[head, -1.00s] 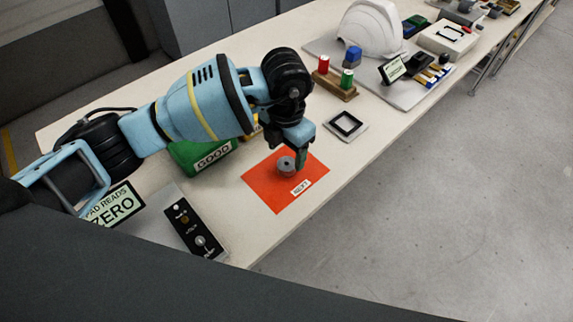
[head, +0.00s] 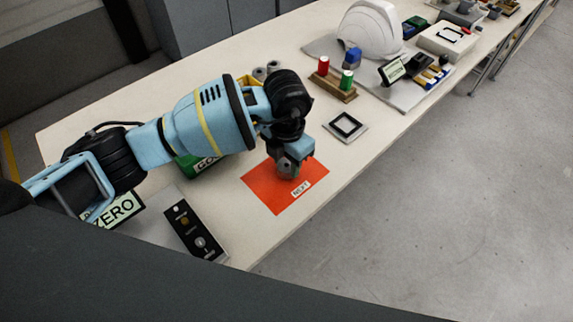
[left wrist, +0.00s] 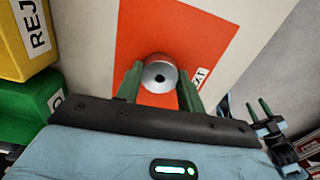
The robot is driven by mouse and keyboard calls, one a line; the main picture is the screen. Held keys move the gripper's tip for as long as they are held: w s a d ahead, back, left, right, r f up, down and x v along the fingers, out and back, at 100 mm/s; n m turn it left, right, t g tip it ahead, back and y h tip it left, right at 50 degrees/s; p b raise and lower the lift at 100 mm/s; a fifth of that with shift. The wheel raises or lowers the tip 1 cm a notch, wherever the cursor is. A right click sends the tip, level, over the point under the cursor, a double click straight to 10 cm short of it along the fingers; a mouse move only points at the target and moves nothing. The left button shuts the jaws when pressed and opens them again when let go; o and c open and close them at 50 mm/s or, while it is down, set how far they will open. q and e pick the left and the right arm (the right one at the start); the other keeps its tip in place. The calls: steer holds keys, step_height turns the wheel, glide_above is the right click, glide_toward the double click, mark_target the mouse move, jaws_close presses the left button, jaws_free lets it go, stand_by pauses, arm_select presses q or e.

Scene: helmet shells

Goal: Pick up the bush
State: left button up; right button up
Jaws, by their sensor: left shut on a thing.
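The bush (left wrist: 158,76) is a short grey metal cylinder with a dark centre hole. It stands on the orange mat (left wrist: 135,40), marked NEXT in the head view. My left gripper (left wrist: 159,84) has its green fingers on either side of the bush and is shut on it. In the head view the left gripper (head: 289,165) points down over the mat and partly hides the bush (head: 287,172). My right gripper (left wrist: 259,109) shows at the right of the left wrist view, its green fingers apart and empty.
A green bin (left wrist: 28,112) and a yellow bin (left wrist: 22,40) stand left of the gripper. A black square frame (head: 346,126), a peg rack (head: 334,85) and a white helmet shell (head: 370,28) lie farther along the table. A switch panel (head: 190,228) is nearer.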

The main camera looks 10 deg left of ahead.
arm_select(q)
steer(key=shift+r, duration=0.1)
steer(key=shift+r, duration=0.6)
step_height(320, 180, up, 2)
steer(key=shift+w+r, duration=0.1)
steer(key=shift+r, duration=0.1)
steer(key=s+d+b, duration=0.1)
steer(key=s+d, duration=0.1)
steer(key=d, duration=0.5)
steer(key=s+d+r+b, duration=0.1)
steer(key=s+d, duration=0.2)
steer(key=d, duration=0.5)
steer(key=shift+d, duration=0.15)
steer(key=shift+r, duration=0.15)
